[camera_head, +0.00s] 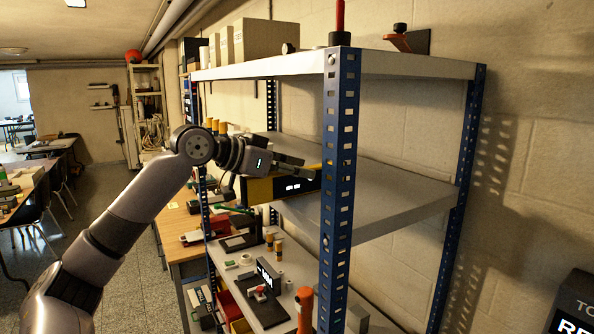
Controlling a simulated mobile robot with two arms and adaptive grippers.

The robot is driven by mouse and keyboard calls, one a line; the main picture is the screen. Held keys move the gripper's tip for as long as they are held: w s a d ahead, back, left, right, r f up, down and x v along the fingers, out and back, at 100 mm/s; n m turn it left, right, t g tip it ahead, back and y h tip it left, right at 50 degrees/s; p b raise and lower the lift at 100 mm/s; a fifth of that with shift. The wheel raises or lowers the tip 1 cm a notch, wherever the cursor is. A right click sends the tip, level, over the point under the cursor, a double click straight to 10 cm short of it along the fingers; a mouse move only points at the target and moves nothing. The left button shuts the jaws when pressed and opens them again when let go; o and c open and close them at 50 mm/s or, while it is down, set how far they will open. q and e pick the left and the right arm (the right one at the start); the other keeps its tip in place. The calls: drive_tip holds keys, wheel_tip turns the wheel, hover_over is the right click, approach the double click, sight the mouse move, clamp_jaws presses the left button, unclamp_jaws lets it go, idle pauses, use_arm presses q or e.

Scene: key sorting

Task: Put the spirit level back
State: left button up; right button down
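A yellow and black bar, which looks like the spirit level (259,191), shows left of the front blue post at the height of the middle shelf. Its dark side carries small white marks. My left gripper (292,166) reaches in from the left, with its fingers at the top of the bar. The fingers overlap the bar in this view, so I cannot tell whether they are shut on it or only beside it. The post hides what lies behind it. My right gripper is not in view.
The grey middle shelf (385,200) is bare right of the blue front post (340,150). The top shelf (400,64) carries cardboard boxes (265,38). The lower level holds small items and a black display (267,275). A black sign (575,305) stands at bottom right.

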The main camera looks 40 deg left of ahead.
sight(247, 177)
use_arm(q)
drive_tip(key=shift+o, duration=0.5)
drive_tip(key=shift+r, duration=0.15)
drive_tip(key=s+b, duration=0.1)
drive_tip(key=s+a+b, duration=0.1)
drive_tip(key=b, duration=0.1)
drive_tip(key=shift+s+r, duration=0.15)
drive_tip(key=shift+s, duration=0.15)
drive_tip(key=b+v, duration=0.3)
drive_tip(key=v, duration=0.5)
drive_tip(key=shift+s+r, duration=0.1)
drive_tip(key=shift+r, duration=0.15)
drive_tip(key=shift+s+a+r+b, duration=0.1)
drive_tip(key=shift+s+r+b, duration=0.15)
drive_tip(key=shift+s+b, duration=0.15)
